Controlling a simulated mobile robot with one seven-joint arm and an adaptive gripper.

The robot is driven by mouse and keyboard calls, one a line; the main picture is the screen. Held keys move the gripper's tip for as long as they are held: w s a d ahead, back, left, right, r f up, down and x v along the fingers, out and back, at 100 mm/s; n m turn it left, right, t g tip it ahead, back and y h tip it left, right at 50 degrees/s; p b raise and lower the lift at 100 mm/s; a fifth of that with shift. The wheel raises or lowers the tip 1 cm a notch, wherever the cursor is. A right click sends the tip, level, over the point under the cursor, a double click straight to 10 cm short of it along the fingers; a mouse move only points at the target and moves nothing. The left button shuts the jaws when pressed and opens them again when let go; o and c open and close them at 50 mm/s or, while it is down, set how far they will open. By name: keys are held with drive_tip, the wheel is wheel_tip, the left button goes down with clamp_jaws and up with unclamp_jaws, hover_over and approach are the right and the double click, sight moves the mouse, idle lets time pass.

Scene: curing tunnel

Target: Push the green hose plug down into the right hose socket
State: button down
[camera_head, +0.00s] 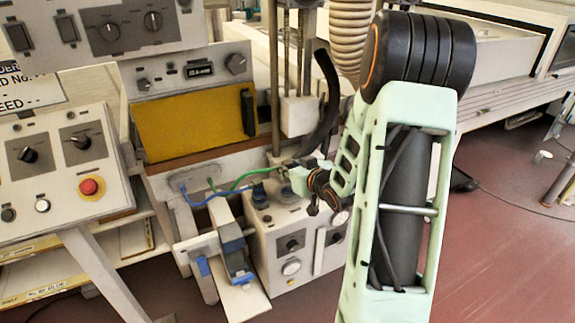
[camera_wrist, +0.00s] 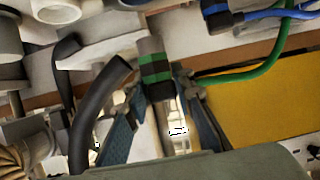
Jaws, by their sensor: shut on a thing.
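My gripper (camera_wrist: 160,115) is shut on the green hose plug (camera_wrist: 156,70), a dark cylinder with green bands and a grey end. The green hose (camera_wrist: 262,68) runs off to the right of it. In the head view my gripper (camera_head: 290,172) is just above the top of the white socket box (camera_head: 275,228). The right hose socket (camera_head: 287,193) shows there as a dark round shape beneath the gripper. I cannot tell whether the plug's tip touches it.
A blue hose (camera_head: 225,190) ends in a dark plug (camera_head: 259,192) on the box's left part. A black curved handle (camera_head: 327,100) and upright posts (camera_head: 275,75) are close behind.

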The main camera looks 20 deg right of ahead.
sight(288, 181)
drive_tip(key=shift+f+b, duration=2.15)
drive_tip(key=shift+f, duration=0.75)
drive_tip(key=shift+f+b, duration=0.35)
drive_tip(key=shift+b, duration=0.05)
drive_tip(key=c, duration=1.6)
unclamp_jaws()
